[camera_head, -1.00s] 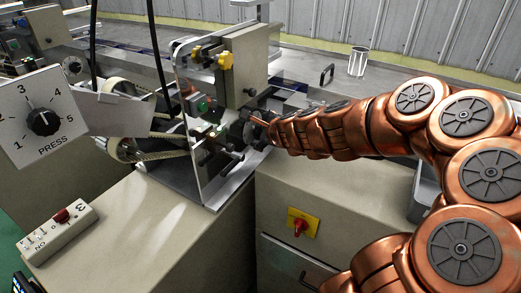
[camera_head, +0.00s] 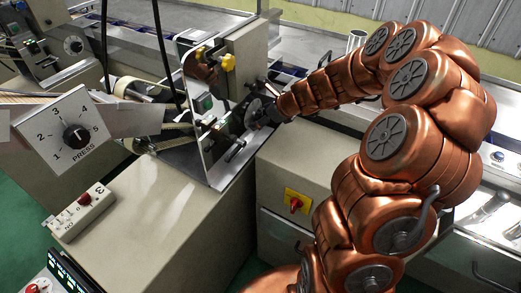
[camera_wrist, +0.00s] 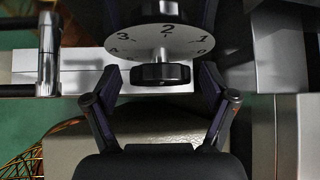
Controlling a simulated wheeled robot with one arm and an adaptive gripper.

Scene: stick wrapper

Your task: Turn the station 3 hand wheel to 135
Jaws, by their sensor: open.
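In the wrist view a black knurled hand wheel (camera_wrist: 160,74) sits on a short metal shaft in front of a round silver dial (camera_wrist: 145,42) with numerals; 3, 2 and 1 are readable. My gripper (camera_wrist: 161,78) is open, its two dark fingers on either side of the wheel with gaps showing, so it does not grip it. In the head view my gripper (camera_head: 268,114) is at the machine's clear side plate, by the silver dial (camera_head: 253,111); my wrist hides most of the wheel there.
A white box marked 3 (camera_head: 83,208) with a red knob lies on the cabinet at left. A PRESS selector (camera_head: 75,134) hangs above it. A yellow knob (camera_head: 228,62) is above my gripper, a red switch on yellow (camera_head: 296,201) below. A metal post (camera_wrist: 48,55) stands left in the wrist view.

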